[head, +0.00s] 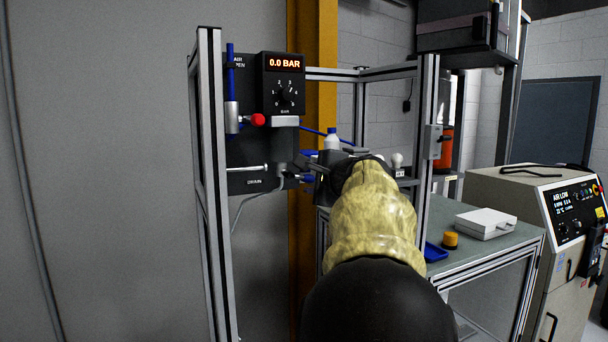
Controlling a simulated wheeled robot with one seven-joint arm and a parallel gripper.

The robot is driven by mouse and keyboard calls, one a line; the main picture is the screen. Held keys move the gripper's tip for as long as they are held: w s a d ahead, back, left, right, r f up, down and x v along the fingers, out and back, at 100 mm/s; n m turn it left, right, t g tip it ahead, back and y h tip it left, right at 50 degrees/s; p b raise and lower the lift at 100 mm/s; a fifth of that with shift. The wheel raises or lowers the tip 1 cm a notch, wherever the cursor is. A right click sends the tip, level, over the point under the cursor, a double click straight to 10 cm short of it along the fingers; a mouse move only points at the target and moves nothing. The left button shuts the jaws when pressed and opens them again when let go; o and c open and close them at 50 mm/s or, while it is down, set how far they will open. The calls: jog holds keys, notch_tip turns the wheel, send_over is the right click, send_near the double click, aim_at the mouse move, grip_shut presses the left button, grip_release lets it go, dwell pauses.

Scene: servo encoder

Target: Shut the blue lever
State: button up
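My gripper (322,168) is dark and right of the panel, apart from the upright blue bar. My own arm and its yellowish sleeve hide most of it, so its fingers are unclear.
A black gauge box (283,84) reads 0.0 BAR above a dial. A red knob (257,120) and a silver rod (248,168) stick out from the panel. An aluminium frame post (212,180) stands at left. A bench (480,249) at right holds a white box (486,223).

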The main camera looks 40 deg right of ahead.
jog(key=shift+x, duration=1.45)
grip_shut()
jog(key=shift+r+n+b, duration=0.1)
jog(key=shift+n+b, duration=0.4)
jog(key=shift+r+n+h+b, duration=0.35)
jog(key=shift+r+n, duration=0.1)
jog(key=shift+n, duration=0.15)
grip_release()
